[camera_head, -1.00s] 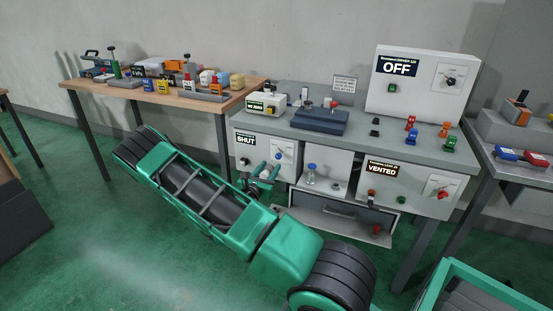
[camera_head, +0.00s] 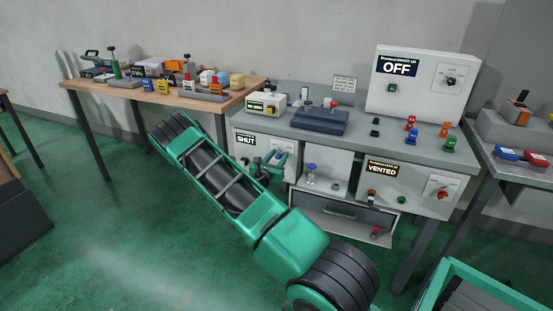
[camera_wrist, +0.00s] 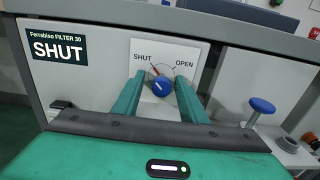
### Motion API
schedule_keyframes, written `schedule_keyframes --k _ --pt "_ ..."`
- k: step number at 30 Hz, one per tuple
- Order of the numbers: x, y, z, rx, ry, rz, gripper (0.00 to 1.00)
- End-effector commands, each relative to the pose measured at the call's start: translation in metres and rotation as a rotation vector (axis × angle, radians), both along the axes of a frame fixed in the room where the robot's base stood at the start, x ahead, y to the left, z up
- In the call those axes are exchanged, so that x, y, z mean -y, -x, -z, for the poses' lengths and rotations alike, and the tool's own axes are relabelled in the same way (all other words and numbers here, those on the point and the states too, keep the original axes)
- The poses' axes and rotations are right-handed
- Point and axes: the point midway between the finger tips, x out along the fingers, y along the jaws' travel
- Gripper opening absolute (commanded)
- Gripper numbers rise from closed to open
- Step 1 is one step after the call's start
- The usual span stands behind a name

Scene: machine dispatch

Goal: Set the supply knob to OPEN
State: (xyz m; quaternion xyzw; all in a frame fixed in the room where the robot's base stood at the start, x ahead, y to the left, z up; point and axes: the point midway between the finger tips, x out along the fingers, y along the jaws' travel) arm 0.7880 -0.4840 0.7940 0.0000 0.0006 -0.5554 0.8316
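The supply knob is a round blue knob (camera_wrist: 162,86) on a white plate labelled SHUT at left and OPEN at right. A small red pointer at its upper left leans towards SHUT. The panel's dark display (camera_wrist: 57,48) reads "Ferrabiso FILTER 30 SHUT"; the head view also shows this SHUT display (camera_head: 246,141). My gripper (camera_wrist: 160,80) has its two green fingers apart, one on each side of the knob, with the right finger nearer to it. I cannot tell whether it touches. In the head view my gripper (camera_head: 277,157) covers most of the knob.
A blue-topped valve (camera_wrist: 261,106) stands in the open bay right of the panel. Further right is the VENTED panel (camera_head: 408,186) with a red knob. Above is the grey bench top (camera_head: 365,140) with small fixtures; the drawer (camera_head: 337,215) lies below.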

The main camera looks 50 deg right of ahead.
Motion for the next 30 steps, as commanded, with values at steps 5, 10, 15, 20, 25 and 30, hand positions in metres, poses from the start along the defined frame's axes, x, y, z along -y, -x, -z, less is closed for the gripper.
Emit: schedule_keyframes --k 5,10,15,20,25,30 --pt "-0.0003 -0.0001 0.0001 0.0 0.0 0.0 0.0" --pt "-0.0008 -0.0008 0.0001 0.003 -0.001 -0.002 0.0" --pt "-0.0011 -0.0013 -0.0001 0.031 -0.012 -0.003 0.0" --pt "-0.0014 -0.0016 0.0002 0.098 -0.04 -0.004 0.0" --pt "-0.0019 -0.0021 0.0001 0.217 -0.089 -0.005 0.0" --pt "-0.0018 -0.0023 0.0001 0.363 -0.151 -0.006 0.0"
